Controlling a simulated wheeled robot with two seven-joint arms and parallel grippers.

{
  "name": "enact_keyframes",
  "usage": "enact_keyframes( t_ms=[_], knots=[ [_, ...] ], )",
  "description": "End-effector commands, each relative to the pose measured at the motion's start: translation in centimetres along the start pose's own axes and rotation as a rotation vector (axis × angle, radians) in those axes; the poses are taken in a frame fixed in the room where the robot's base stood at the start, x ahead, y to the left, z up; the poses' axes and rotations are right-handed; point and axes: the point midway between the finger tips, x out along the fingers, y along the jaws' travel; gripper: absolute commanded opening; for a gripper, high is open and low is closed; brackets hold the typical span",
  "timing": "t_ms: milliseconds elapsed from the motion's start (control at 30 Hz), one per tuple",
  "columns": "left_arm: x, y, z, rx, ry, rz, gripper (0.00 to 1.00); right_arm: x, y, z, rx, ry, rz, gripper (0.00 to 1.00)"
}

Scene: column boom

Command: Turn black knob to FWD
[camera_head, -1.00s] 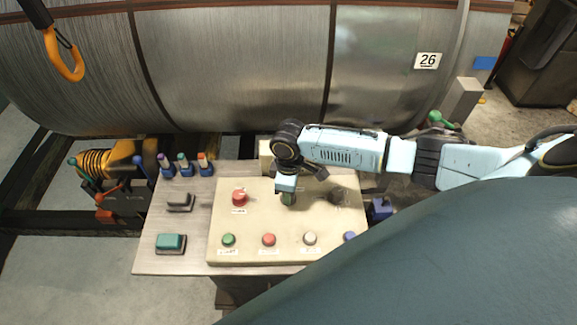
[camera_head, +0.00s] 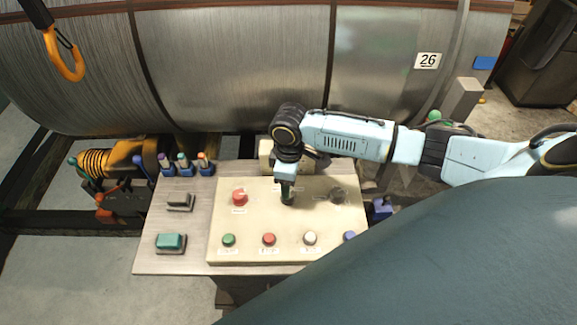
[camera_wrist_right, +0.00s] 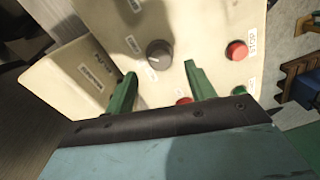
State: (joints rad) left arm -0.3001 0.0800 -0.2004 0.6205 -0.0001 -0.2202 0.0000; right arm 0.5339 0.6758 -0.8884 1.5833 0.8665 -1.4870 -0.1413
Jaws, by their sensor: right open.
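My right gripper (camera_head: 287,199) points down over the middle of the beige control panel (camera_head: 225,212). It is open and empty. In the right wrist view, its green fingers (camera_wrist_right: 160,78) are spread, with a dark grey round knob (camera_wrist_right: 159,54) just beyond the gap between them, not gripped. A label beside this knob is too small to read, and its pointer setting cannot be told. In the head view the gripper covers this knob. Another dark knob (camera_head: 337,195) sits to its right. My left gripper is not in view.
A red button (camera_head: 239,197) is left of the gripper. A green button (camera_head: 228,240), a red one (camera_head: 269,240), a white one (camera_head: 310,238) and a blue one (camera_head: 349,236) line the front. A large metal coil (camera_head: 230,70) stands behind. An orange hook (camera_head: 65,58) hangs upper left.

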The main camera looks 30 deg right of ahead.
Motion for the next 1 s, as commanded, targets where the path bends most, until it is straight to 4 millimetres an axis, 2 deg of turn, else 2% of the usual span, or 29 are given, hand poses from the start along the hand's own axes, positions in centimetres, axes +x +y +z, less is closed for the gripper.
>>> enact_keyframes(
  t_ms=[33, 200, 400, 600, 1000],
  knots=[
    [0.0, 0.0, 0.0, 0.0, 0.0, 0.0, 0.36, -1.4, 0.1, 0.0, -0.002, 0.004, 0.005, 0.55],
    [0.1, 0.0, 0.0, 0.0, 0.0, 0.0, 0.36, -5.2, 0.1, -0.1, -0.001, 0.004, 0.004, 0.55],
    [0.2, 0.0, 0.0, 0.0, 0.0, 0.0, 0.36, -8.1, 0.0, 0.0, 0.0, 0.002, 0.002, 0.55],
    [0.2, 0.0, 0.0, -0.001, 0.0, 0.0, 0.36, -9.1, 0.0, 0.0, 0.0, -0.001, 0.001, 0.55],
    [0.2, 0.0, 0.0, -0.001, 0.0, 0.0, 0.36, -9.1, 0.0, 0.0, 0.001, 0.0, 0.001, 0.55]
  ],
)
